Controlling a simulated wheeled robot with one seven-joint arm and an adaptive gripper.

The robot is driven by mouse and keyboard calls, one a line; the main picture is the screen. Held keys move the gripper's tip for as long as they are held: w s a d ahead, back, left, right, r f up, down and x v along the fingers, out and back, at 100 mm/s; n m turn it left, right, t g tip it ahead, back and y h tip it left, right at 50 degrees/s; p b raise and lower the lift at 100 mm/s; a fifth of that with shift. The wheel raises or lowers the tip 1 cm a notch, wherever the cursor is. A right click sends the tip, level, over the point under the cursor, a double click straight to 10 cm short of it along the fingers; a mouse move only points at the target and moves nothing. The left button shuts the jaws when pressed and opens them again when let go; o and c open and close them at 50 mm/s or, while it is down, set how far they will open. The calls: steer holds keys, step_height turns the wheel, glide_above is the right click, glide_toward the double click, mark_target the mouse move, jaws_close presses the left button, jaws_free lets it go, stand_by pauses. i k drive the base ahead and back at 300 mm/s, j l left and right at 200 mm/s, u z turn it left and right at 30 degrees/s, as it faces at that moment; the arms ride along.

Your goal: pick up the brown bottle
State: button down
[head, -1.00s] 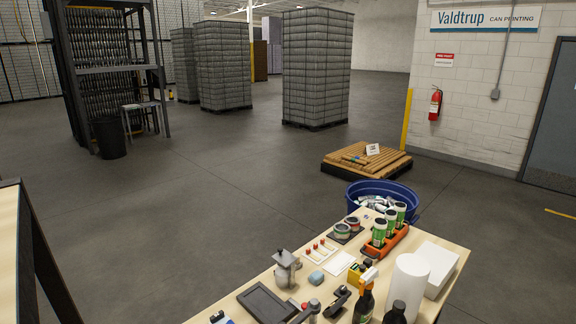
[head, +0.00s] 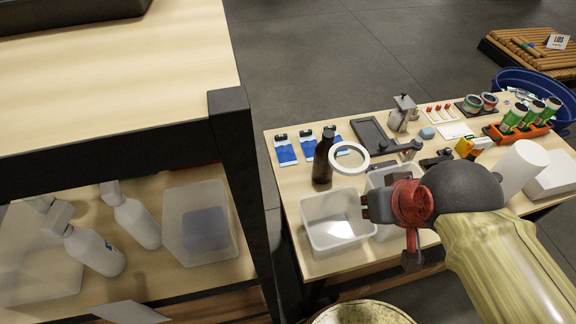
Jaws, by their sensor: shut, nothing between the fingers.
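A dark brown bottle (head: 322,168) with a black top stands upright on the light wood table in the head view, behind a clear bin and left of a white ring. My gripper (head: 368,207) is in front of it and to its right, over the clear bins and apart from the bottle. The gripper points left in the picture, and its fingers are small and dark here. It is shut and holds nothing. My arm and wrist hide part of the table's right front.
Clear bins (head: 338,222) stand at the table's front edge. The white ring (head: 349,158) is close beside the bottle. Blue-and-white packets (head: 286,150) lie behind it. A shelf unit with a dark post (head: 245,160) stands on the left, holding white bottles (head: 95,250).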

mark_target(322, 172)
steer(key=l+u, duration=0.2)
steer(key=l, duration=0.35)
steer(key=l+u, duration=0.25)
steer(key=l, duration=0.35)
steer(key=l+u, duration=0.2)
steer(key=l, duration=0.35)
steer(key=k+l+u, duration=0.2)
steer(key=l, duration=0.35)
steer(key=l+u, duration=0.2)
steer(key=l, duration=0.4)
steer(key=i+j, duration=0.1)
steer(key=j, duration=0.3)
steer(key=i+j, duration=0.1)
steer(key=j, duration=0.3)
steer(key=i+j, duration=0.1)
steer(key=j, duration=0.3)
